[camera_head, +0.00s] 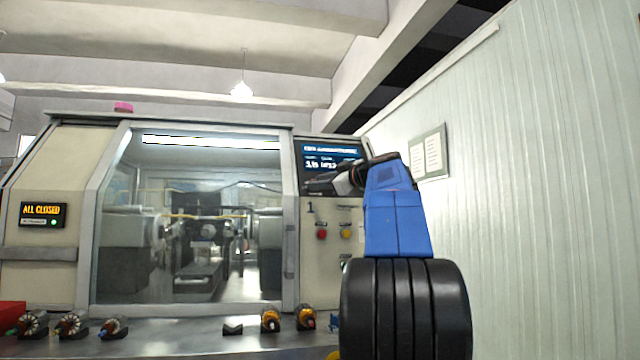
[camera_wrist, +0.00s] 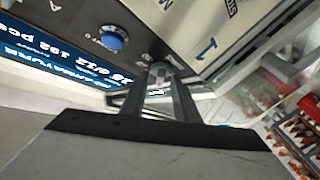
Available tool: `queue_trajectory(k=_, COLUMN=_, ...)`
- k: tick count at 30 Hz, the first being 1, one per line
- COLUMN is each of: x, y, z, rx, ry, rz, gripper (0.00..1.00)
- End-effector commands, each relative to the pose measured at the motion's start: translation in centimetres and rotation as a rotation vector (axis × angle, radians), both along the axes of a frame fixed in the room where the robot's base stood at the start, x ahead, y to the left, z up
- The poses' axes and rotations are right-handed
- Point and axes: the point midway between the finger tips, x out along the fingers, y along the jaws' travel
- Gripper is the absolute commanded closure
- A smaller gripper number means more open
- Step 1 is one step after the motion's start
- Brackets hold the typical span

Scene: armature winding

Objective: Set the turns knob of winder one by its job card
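Winder one (camera_head: 70,170) is the beige machine, with a "1" on its control panel (camera_head: 310,245). Its lit blue screen (camera_head: 318,150) also shows in the wrist view (camera_wrist: 55,75), where text including "ARMATURE" and "pcs" is rotated and partly hidden. A blue round knob (camera_wrist: 115,40) sits on the dark panel beside the screen; its label and setting are not legible. My gripper (camera_head: 315,184) is in front of the panel, below the screen. In the wrist view its fingers (camera_wrist: 160,78) reach toward a small grey part, with a gap between them. I cannot tell whether they grip it.
Red (camera_head: 322,235) and yellow (camera_head: 346,233) buttons sit below my gripper. Several armatures (camera_head: 72,325) lie on the front ledge. The glazed door (camera_head: 205,220) is closed, and a sign reads "ALL CLOSED" (camera_head: 43,210). A board with papers (camera_head: 428,153) hangs on the right wall.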

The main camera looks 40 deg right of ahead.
Motion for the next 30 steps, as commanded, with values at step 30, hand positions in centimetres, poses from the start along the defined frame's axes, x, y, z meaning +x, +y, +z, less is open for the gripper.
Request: queue_trajectory(k=30, x=0.14, y=0.7, z=-0.36, rx=0.281, ry=-0.17, rz=-0.229, gripper=0.98)
